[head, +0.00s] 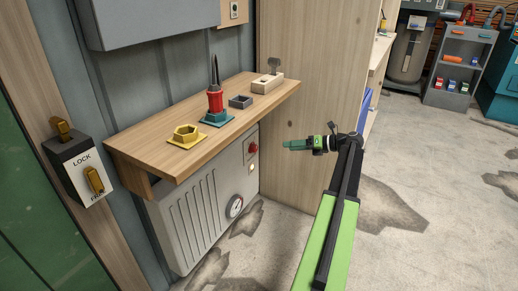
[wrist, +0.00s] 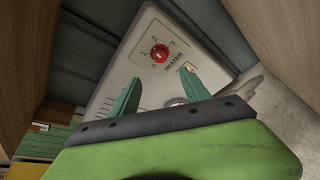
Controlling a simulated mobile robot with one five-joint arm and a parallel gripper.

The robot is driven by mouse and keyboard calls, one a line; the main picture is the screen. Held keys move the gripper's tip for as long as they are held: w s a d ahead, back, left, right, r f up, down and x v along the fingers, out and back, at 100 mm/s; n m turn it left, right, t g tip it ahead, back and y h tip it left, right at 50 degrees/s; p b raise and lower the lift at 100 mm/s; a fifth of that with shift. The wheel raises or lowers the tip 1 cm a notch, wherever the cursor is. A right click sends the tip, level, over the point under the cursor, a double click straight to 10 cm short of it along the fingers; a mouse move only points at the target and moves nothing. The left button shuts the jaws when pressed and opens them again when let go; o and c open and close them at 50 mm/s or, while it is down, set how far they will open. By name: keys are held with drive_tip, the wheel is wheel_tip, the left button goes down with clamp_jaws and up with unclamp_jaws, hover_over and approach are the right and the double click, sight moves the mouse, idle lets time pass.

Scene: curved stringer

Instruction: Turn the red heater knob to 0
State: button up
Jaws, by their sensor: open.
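The red heater knob (head: 252,149) is on the grey heater panel (head: 206,205) below the wooden shelf. In the wrist view the red knob (wrist: 160,54) sits on a white plate marked 0, 1, 2, 3, above the word HEATER. Its pointer is too small to read surely. My gripper (head: 287,145) is right of the knob in the head view, apart from it. In the wrist view the two green fingers of my gripper (wrist: 161,77) are spread and empty, with the knob beyond their tips and between them.
The wooden shelf (head: 135,150) overhangs the heater and holds a yellow hex socket, a red-handled screwdriver and small blocks. A wooden side panel (head: 300,80) stands behind my gripper. The floor in front is free.

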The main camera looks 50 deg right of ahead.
sight(256, 149)
drive_tip(key=b+x, duration=0.4)
drive_tip(key=x, duration=1.1)
drive_tip(key=shift+w+f, duration=0.1)
drive_tip(key=shift+f, duration=0.1)
clamp_jaws()
drive_tip(key=shift+a, duration=0.15)
